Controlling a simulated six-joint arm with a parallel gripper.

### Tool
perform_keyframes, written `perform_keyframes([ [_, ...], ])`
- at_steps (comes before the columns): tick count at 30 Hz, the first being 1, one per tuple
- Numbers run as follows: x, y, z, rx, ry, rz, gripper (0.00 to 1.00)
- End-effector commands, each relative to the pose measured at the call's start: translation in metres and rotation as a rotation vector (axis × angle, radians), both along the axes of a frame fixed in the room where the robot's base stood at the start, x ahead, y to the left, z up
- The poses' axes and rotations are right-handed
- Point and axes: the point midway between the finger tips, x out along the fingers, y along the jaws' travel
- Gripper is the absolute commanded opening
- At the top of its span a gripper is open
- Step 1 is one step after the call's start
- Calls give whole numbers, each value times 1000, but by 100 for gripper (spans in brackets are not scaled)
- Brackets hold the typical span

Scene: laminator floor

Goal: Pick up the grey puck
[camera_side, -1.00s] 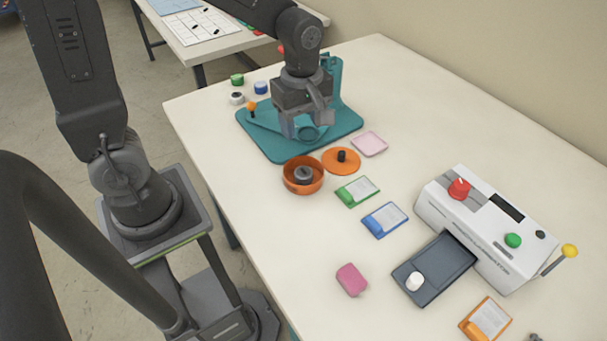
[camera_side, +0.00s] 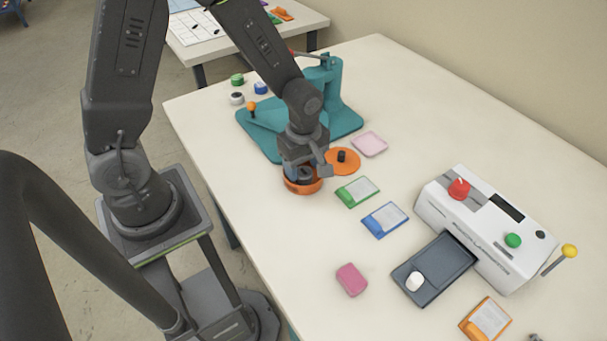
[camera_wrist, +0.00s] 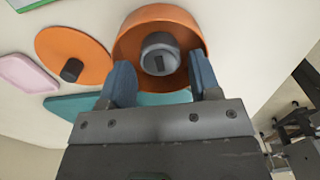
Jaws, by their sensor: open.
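The grey puck (camera_wrist: 160,55) sits inside the orange bowl (camera_wrist: 150,12), and the wrist view shows a dark slot on its face. In the side view the orange bowl (camera_side: 303,187) is partly hidden by my gripper (camera_side: 303,172), which is low over it. In the wrist view my gripper (camera_wrist: 160,80) is open, its two blue-grey fingers on either side of the puck's near part.
An orange lid (camera_side: 342,161) with a black knob lies right of the bowl. The teal press (camera_side: 335,95) stands behind. Green (camera_side: 357,191) and blue (camera_side: 385,219) card holders lie in front-right, with a white laminator (camera_side: 490,225) beyond. The table left of the pink block (camera_side: 351,279) is clear.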

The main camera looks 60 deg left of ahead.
Motion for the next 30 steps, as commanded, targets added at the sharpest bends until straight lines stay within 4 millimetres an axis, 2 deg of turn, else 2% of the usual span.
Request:
perform_keyframes([
  [4,-1,0,-14,0,1,0,57],
  [12,0,0,-16,0,0,0,56],
  [23,0,0,-16,0,-1,-1,22],
  [30,0,0,-16,0,-1,0,20],
])
